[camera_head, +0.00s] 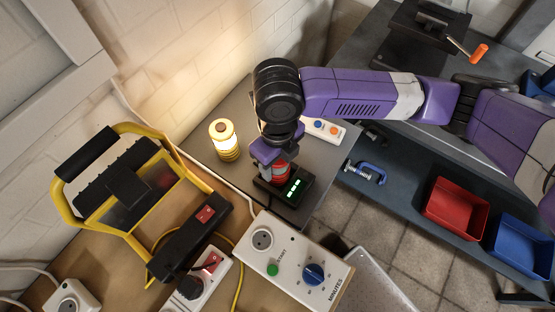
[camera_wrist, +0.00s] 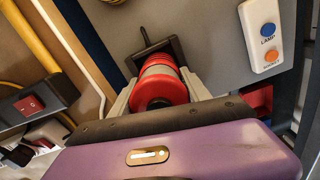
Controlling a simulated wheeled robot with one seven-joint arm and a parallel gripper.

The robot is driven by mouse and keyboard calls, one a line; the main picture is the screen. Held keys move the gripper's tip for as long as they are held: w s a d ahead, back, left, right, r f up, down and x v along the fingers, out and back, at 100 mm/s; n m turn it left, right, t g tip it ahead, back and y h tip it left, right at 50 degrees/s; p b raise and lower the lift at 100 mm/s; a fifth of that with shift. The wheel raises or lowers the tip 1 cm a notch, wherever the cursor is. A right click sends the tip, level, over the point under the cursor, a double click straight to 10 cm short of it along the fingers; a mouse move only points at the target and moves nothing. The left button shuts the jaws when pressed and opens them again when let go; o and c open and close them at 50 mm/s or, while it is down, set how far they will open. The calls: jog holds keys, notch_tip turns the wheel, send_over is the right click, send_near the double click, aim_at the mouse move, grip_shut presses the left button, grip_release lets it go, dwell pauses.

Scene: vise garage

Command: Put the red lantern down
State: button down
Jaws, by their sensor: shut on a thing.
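The red lantern (camera_wrist: 158,84) is between the two fingers of my gripper (camera_wrist: 160,92) in the wrist view, and the gripper is shut on it. In the head view my gripper (camera_head: 277,163) points down, and a small part of the red lantern (camera_head: 281,174) shows below it. The lantern is at a black dock (camera_head: 294,186) with green lights on the grey surface. The dock's dark end also shows beyond the lantern in the wrist view. I cannot tell whether the lantern touches the dock. My gripper hides most of the lantern in the head view.
A lit yellow lantern (camera_head: 224,143) stands left of my gripper. A white button box (camera_head: 325,130) lies behind to the right. A yellow-framed work light (camera_head: 124,190) and a white timer box (camera_head: 298,262) are in front. Red (camera_head: 455,210) and blue (camera_head: 524,244) bins are at the right.

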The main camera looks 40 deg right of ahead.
jog(key=shift+f+b, duration=0.35)
jog(key=shift+b, duration=0.05)
jog(key=c, duration=0.5)
grip_release()
jog(key=shift+r, duration=0.1)
jog(key=shift+r+p, duration=0.55)
jog(key=shift+p, duration=0.05)
notch_tip(320, 180, up, 12)
jog(key=shift+f+b, duration=0.25)
jog(key=shift+b, duration=0.05)
jog(key=shift+s, duration=0.1)
